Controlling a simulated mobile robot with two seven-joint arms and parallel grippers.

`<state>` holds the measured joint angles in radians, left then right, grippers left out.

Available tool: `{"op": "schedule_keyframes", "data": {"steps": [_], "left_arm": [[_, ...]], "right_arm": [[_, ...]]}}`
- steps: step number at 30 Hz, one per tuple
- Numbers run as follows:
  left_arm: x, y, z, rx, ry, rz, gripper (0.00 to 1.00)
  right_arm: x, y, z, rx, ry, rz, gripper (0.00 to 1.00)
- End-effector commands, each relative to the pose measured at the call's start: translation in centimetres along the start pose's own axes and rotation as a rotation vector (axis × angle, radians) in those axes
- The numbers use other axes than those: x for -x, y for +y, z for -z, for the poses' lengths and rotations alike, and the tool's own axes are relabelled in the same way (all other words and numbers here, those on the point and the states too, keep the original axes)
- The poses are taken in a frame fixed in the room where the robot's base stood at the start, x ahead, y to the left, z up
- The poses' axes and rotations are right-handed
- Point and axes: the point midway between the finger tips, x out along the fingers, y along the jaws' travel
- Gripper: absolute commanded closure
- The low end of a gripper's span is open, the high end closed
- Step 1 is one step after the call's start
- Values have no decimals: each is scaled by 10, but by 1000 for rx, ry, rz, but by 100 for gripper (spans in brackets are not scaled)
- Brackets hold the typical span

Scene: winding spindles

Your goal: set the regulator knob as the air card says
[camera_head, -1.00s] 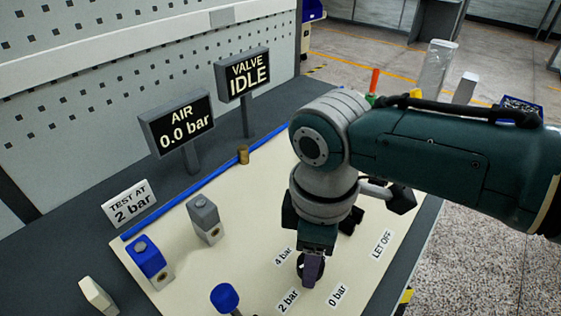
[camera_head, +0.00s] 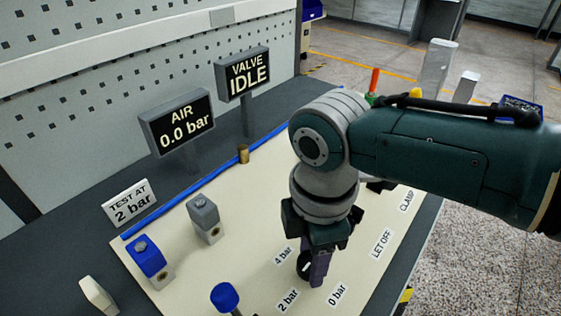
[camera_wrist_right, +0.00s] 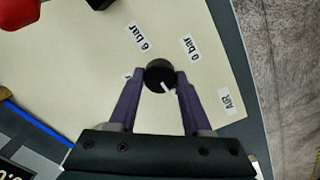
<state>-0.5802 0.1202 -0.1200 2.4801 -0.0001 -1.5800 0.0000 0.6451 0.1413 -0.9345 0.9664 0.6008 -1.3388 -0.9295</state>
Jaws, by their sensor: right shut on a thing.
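The regulator knob (camera_wrist_right: 157,71) is black and round with a white pointer mark. In the right wrist view the mark points to the lower right, away from the "6 bar" label (camera_wrist_right: 132,37). My right gripper (camera_wrist_right: 160,79) is shut on the knob, one purple finger on each side. In the head view the gripper (camera_head: 315,268) mostly hides the knob (camera_head: 303,263). The air card (camera_head: 131,206) reads "TEST AT 2 bar". The AIR display (camera_head: 178,124) reads 0.0 bar. My left gripper is not in view.
The VALVE display (camera_head: 244,76) reads IDLE. A blue-capped post (camera_head: 225,298), a blue block (camera_head: 147,257) and a grey block (camera_head: 205,219) stand to the left on the cream board.

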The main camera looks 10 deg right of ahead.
Motion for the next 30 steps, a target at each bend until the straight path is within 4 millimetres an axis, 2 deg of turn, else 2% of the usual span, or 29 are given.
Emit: {"op": "schedule_keyframes", "data": {"steps": [6, 7, 14, 23, 26, 30], "left_arm": [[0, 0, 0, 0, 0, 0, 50], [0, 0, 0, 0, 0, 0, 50], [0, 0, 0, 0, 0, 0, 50], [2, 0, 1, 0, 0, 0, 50], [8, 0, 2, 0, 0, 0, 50], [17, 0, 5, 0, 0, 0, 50]], "right_arm": [[1, 0, 1, 0, 3, 0, 100], [1, 0, 1, -1, 3, 0, 48], [0, 0, 1, -1, 2, 0, 22], [4, 0, 0, -2, 1, 0, 21], [17, 1, 0, -1, 2, -2, 21], [46, 1, 0, 0, 3, -3, 21]]}}
